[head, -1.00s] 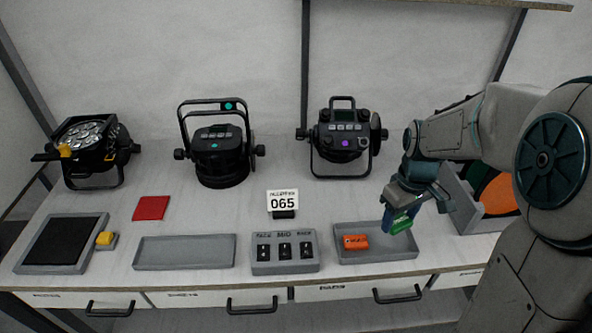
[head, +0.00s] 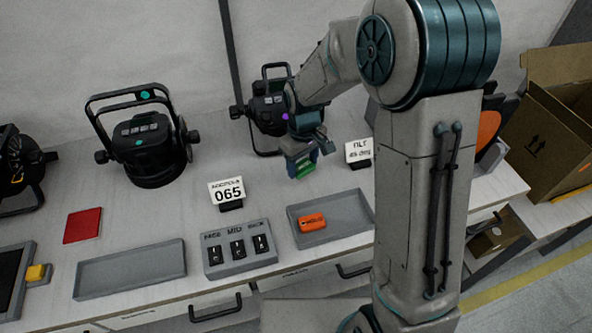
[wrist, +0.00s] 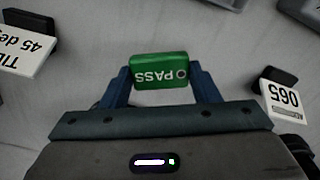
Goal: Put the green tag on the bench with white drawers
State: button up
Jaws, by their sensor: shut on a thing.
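The green tag (wrist: 159,72), lettered PASS, is held between the two blue fingers of my gripper (wrist: 160,84) in the wrist view. In the head view the green tag (head: 306,170) shows at the tip of my gripper (head: 303,160), above the bench behind the right grey tray. The bench with white drawers (head: 130,215) fills the middle of the head view. Its drawer fronts are partly hidden at the lower right by my arm.
An orange tag (head: 312,222) lies in the right tray (head: 350,213); the left tray (head: 130,270) is empty. A switch box (head: 238,248), a 065 sign (head: 227,193), a tilt sign (head: 359,152) and par cans (head: 144,140) stand around. A cardboard box (head: 550,140) is at right.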

aim_at(298, 173)
jog(key=shift+w+a+f, duration=0.2)
jog(key=shift+a+f, duration=0.25)
jog(key=shift+a, duration=0.1)
jog(key=shift+f, duration=1.9)
jog(key=shift+f, duration=0.2)
jog(key=o, duration=1)
jog(key=shift+c, duration=0.2)
